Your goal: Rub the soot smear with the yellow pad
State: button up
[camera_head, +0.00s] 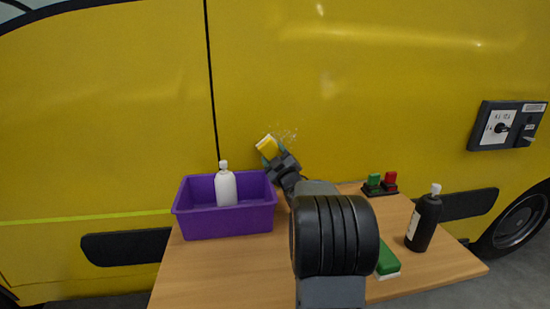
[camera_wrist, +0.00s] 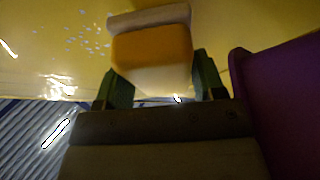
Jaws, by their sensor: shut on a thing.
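The yellow pad (camera_head: 267,147) is held between the fingers of my gripper (camera_head: 273,153), up at the yellow vehicle panel above the table's back edge. In the wrist view the pad (camera_wrist: 152,48) shows orange-yellow with a greyish strip along its far edge, between two green fingers. The far strip faces the panel; I cannot tell whether it touches. Pale specks (camera_head: 288,134) lie on the panel just right of the pad, and they also show left of it in the wrist view (camera_wrist: 88,40). No dark soot smear can be made out; the pad may cover part of it.
A purple bin (camera_head: 225,222) with a white bottle (camera_head: 226,187) stands left of my gripper. A green block (camera_head: 387,258), a black bottle (camera_head: 425,220) and a green-and-red holder (camera_head: 380,187) are on the table's right. A control box (camera_head: 506,126) is on the vehicle at right.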

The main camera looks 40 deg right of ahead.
jog(key=shift+w+d, duration=0.35)
jog(key=shift+w, duration=0.45)
jog(key=shift+s+d+b, duration=0.2)
jog(key=shift+s+d, duration=0.3)
jog(key=shift+d, duration=0.4)
jog(key=shift+s+d+b, duration=0.2)
jog(key=shift+s+d, duration=0.25)
jog(key=shift+d, duration=0.4)
jog(key=shift+w+d+f+b, duration=0.1)
jog(key=shift+b, duration=0.3)
jog(key=shift+w+a+b, duration=0.35)
jog(key=shift+a+b, duration=0.15)
jog(key=shift+a, duration=0.2)
jog(key=shift+w+a+b, duration=0.35)
jog(key=shift+a+b, duration=0.15)
jog(key=shift+a, duration=0.15)
jog(key=shift+w+a, duration=0.25)
jog(key=shift+a, duration=0.2)
